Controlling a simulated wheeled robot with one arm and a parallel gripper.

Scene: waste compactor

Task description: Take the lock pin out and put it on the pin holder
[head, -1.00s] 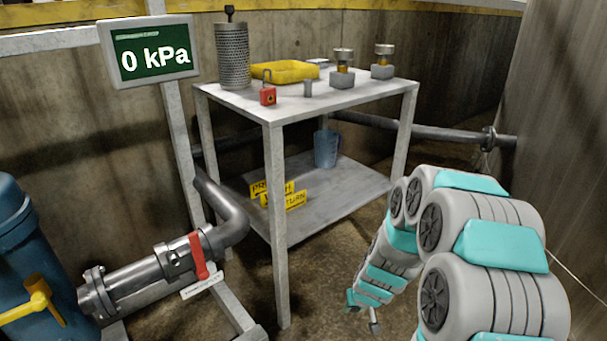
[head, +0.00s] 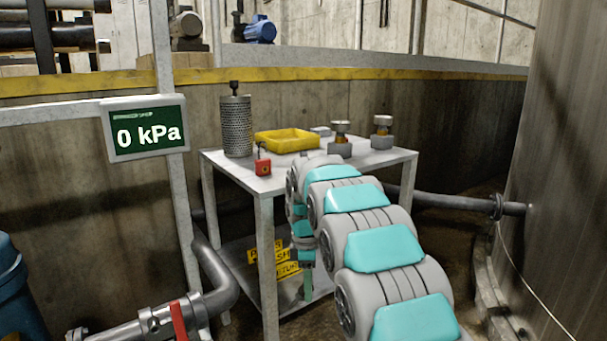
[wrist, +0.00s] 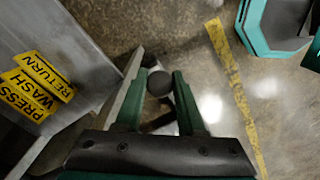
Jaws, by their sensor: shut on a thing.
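My gripper (wrist: 158,75) is shut on a dark round-ended piece, which I take to be the lock pin (wrist: 159,84); the wrist view shows it end-on between the two green fingers. In the head view my gripper (head: 308,282) hangs low in front of the table's lower shelf, below the tabletop, and the pin cannot be made out there. I cannot make out the pin holder for certain.
On the table stand a perforated cylinder (head: 237,126), a yellow tray (head: 287,141), a red padlock (head: 263,165) and two brass-coloured fittings on grey blocks (head: 340,140). Yellow signs (head: 265,252) are on the lower shelf. A pipe with a red lever (head: 178,321) is at lower left.

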